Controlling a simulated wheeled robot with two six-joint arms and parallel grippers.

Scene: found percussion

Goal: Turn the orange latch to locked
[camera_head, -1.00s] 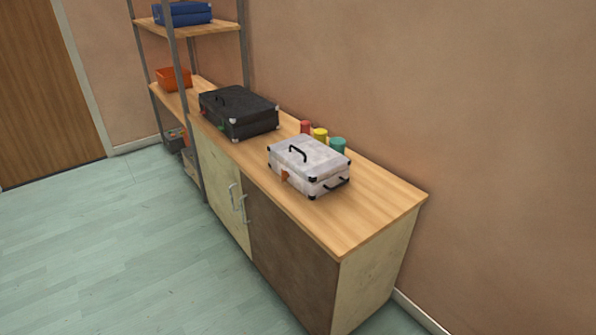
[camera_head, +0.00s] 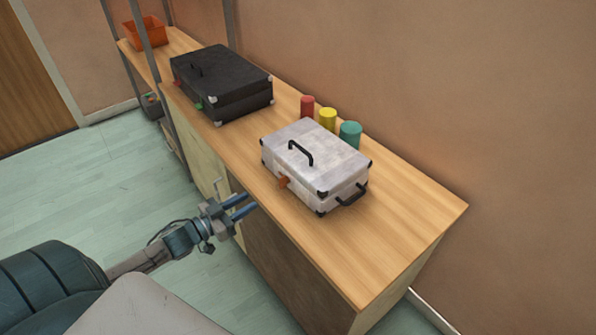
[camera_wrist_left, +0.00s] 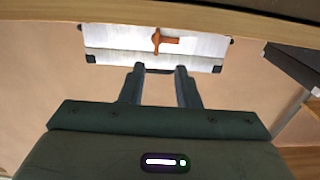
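The orange latch (camera_head: 284,183) is on the front face of the white case (camera_head: 308,151), which lies on the wooden counter. In the left wrist view the latch (camera_wrist_left: 158,40) shows a short handle lying roughly sideways across the white case (camera_wrist_left: 110,43). My left gripper (camera_head: 250,201) is open and empty, beside the counter's front edge and short of the latch. Its two fingers also show in the left wrist view (camera_wrist_left: 160,72), spread apart and pointing toward the case. My right gripper is not in view.
The wooden counter (camera_head: 385,230) is clear to the right of the white case. A black case (camera_head: 222,77) lies to the left, with red, yellow and teal cylinders (camera_head: 350,133) behind the white case. An orange bin (camera_head: 146,33) stands at the far left.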

